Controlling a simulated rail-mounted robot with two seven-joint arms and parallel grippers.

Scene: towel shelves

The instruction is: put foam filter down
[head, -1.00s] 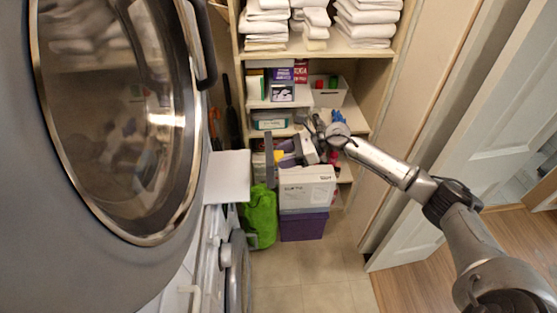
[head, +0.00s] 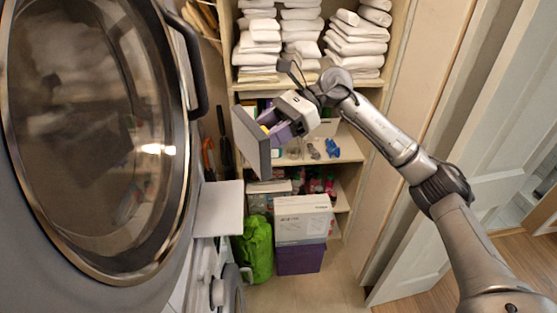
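The foam filter (head: 252,142) seems to be the flat dark grey slab in the middle of the head view. It is tilted and held in the air in front of the shelves. My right gripper (head: 275,133), coming in from the right, is at the slab's right side and seems shut on it. Purple parts and a bit of yellow show between the pale hand and the slab; the exact contact is hard to see. My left gripper is not in view.
Folded white towels (head: 355,45) fill the upper shelf. Blue and grey small items (head: 332,147) stand on a middle shelf with bare board. A white box (head: 302,218) sits on a purple bin (head: 300,259) below, beside a green bag (head: 257,248). The washer door (head: 95,140) fills the left.

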